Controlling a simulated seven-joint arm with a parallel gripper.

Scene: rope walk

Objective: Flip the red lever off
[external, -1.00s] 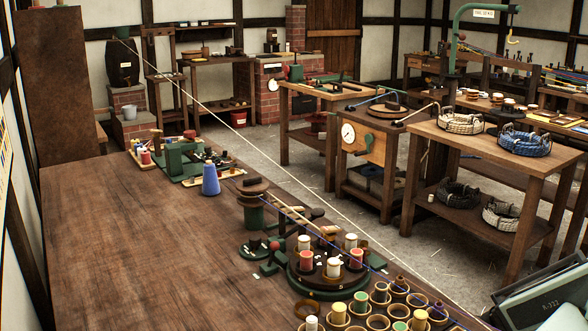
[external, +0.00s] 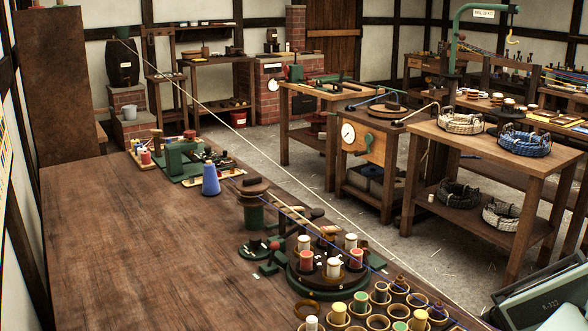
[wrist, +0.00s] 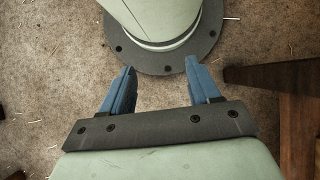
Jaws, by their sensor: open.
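My gripper (wrist: 160,64) shows in the wrist view with its two blue fingers wide apart and nothing between them. It points down at the floor by a round dark bolted base plate (wrist: 121,51). My gripper is not in the external view. No clear red lever can be made out. A small red knob (external: 275,245) sits at a green device near the edge of the long wooden bench. A red top (external: 190,134) shows at the green machine (external: 180,160) farther back. I cannot tell whether either is the lever.
The long bench (external: 110,240) has a wide bare surface at left. A blue cone (external: 210,180), a round spool stand (external: 315,285) and several bobbins line its right edge. A pale rope (external: 300,180) runs diagonally across. Worktables with coiled ropes stand at right.

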